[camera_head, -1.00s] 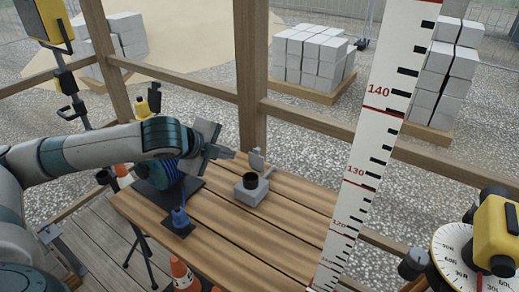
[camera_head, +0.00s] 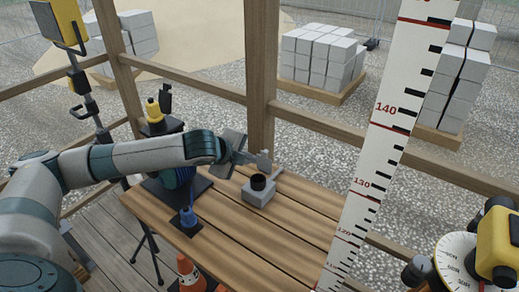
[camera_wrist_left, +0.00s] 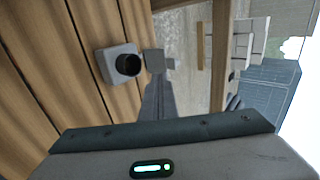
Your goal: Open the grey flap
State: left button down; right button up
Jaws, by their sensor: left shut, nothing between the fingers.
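A small grey box (camera_head: 257,195) with a round black mouth (camera_head: 258,182) sits on the wooden table. The grey flap (camera_head: 264,159) stands raised at the box's far side, and the black mouth is uncovered. The wrist view shows the box (camera_wrist_left: 104,66), the mouth (camera_wrist_left: 128,65) and the flap (camera_wrist_left: 154,61) too. My left gripper (camera_head: 251,158) is shut and empty, its fingertips close to the flap. In the wrist view the fingers (camera_wrist_left: 157,88) end right by the flap; I cannot tell whether they touch. My right gripper is not in view.
The wooden table (camera_head: 250,240) has clear boards in front of the box. A blue object (camera_head: 187,216) on a dark plate is at its left. A wooden post (camera_head: 261,100) rises behind. A tall measuring staff (camera_head: 385,140) and a yellow dial instrument (camera_head: 490,245) stand at right.

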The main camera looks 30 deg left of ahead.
aim_at(265, 153)
pick_arm(q)
jog(key=w, duration=0.1)
jog(key=w+p, duration=0.1)
jog(key=w, duration=0.1)
jog(key=w+f+p, duration=0.1)
jog(key=w, duration=0.1)
jog(key=shift+d, duration=0.35)
jog(key=shift+w, duration=0.15)
